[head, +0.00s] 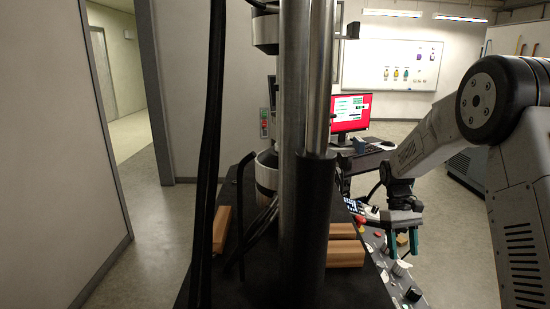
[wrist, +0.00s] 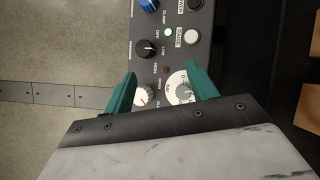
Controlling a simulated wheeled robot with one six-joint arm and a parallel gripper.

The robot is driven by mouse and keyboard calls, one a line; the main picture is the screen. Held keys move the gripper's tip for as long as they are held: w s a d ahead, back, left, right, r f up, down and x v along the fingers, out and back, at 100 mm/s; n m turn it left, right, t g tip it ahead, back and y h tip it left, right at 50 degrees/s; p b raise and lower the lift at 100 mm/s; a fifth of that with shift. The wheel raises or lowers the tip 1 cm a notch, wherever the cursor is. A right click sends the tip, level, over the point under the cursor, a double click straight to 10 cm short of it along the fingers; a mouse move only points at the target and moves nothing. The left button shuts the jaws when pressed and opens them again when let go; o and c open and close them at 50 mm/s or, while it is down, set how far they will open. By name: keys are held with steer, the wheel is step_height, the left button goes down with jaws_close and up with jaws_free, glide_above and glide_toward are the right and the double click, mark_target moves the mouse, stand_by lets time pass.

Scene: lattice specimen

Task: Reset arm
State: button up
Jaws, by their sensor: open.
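My gripper (head: 401,248) hangs from my arm at the right of the head view, pointing down over a grey control panel. In the wrist view my gripper (wrist: 160,74) shows two green fingers spread apart with nothing between them. The control panel (wrist: 172,60) lies beneath, with a black knob (wrist: 146,48), a white-faced dial (wrist: 179,88) and a smaller white dial (wrist: 143,96) near the fingers. Whether the fingers touch the panel I cannot tell.
A black table (head: 347,292) holds wooden blocks (head: 346,253) and a tall metal column (head: 295,95) that hides part of the view. A monitor (head: 351,113) with a red screen stands behind. Open floor (head: 455,265) lies right of the panel.

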steer(key=s+a+r+m+t, duration=0.1)
steer(key=s+r, duration=0.4)
steer(key=s, duration=0.6)
steer(key=s+a+r+m+t, duration=0.1)
steer(key=s+a+r+t, duration=0.2)
steer(key=s, duration=0.8)
steer(key=s+a+r+m+t, duration=0.1)
steer(key=s+a+r+t, duration=0.2)
steer(key=s+r, duration=0.6)
steer(key=s+a, duration=0.2)
steer(key=shift+s+r+y, duration=0.25)
steer(key=shift+s+y, duration=0.05)
